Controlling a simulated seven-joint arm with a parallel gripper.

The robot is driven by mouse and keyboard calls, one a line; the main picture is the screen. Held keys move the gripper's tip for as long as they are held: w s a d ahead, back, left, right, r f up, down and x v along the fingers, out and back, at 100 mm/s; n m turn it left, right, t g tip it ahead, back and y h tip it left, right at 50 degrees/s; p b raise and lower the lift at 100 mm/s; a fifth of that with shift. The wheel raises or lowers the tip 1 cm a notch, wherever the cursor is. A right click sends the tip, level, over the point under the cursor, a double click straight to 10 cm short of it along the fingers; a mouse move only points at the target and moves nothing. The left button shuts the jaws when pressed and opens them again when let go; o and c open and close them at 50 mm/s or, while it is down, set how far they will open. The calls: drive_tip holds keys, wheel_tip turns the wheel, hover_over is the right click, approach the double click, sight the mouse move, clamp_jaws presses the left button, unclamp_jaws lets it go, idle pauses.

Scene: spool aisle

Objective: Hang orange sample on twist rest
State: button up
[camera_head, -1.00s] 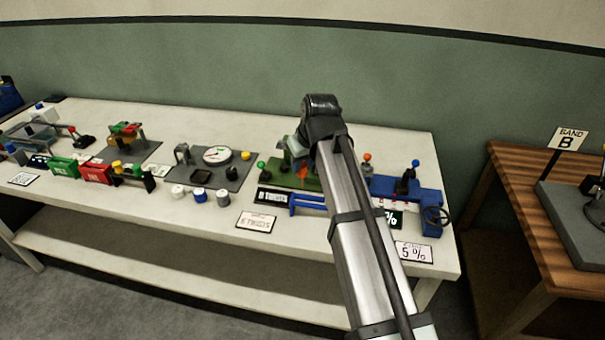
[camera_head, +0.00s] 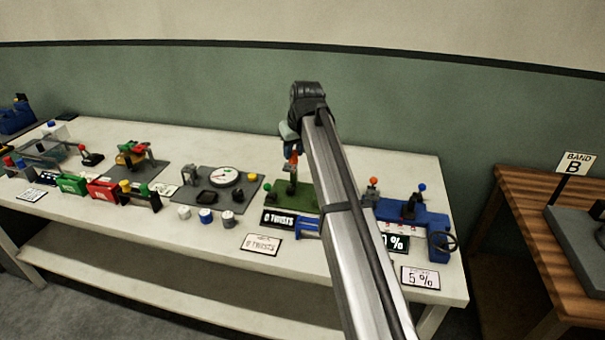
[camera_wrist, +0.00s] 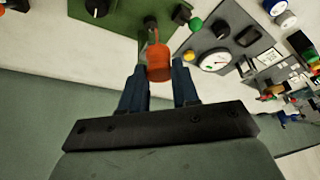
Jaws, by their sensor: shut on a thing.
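The orange sample (camera_wrist: 159,62) is a short orange cylinder with a thin strand running up from it in the wrist view. It sits between the blue fingertips of my gripper (camera_wrist: 159,78), which is shut on it. In the head view the sample (camera_head: 292,160) shows below my gripper (camera_head: 292,149), above the green twist station (camera_head: 262,193). A dark upright post (camera_head: 292,184) stands on the station just under the sample. I cannot tell whether the sample touches it. I cannot tell which part is the twist rest.
A "0 TWISTS" display (camera_head: 285,219) is at the station's front. A blue device with a handwheel (camera_head: 425,225) stands to the right. A grey plate with a round dial (camera_head: 224,176) is to the left. Several small spools stand in front of that plate.

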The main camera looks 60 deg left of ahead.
wheel_tip(320, 180, up, 2)
hover_over(288, 164)
drive_tip(key=d, duration=0.2)
drive_tip(key=shift+f, duration=1.8)
drive_tip(key=shift+s+f, duration=0.1)
drive_tip(key=shift+f, duration=0.1)
drive_tip(key=shift+f, duration=2.35)
drive_tip(key=o, duration=1.1)
drive_tip(key=shift+r, duration=0.1)
drive_tip(key=v, duration=1.3)
drive_tip(key=shift+d+r, duration=0.15)
drive_tip(key=shift+r, duration=0.1)
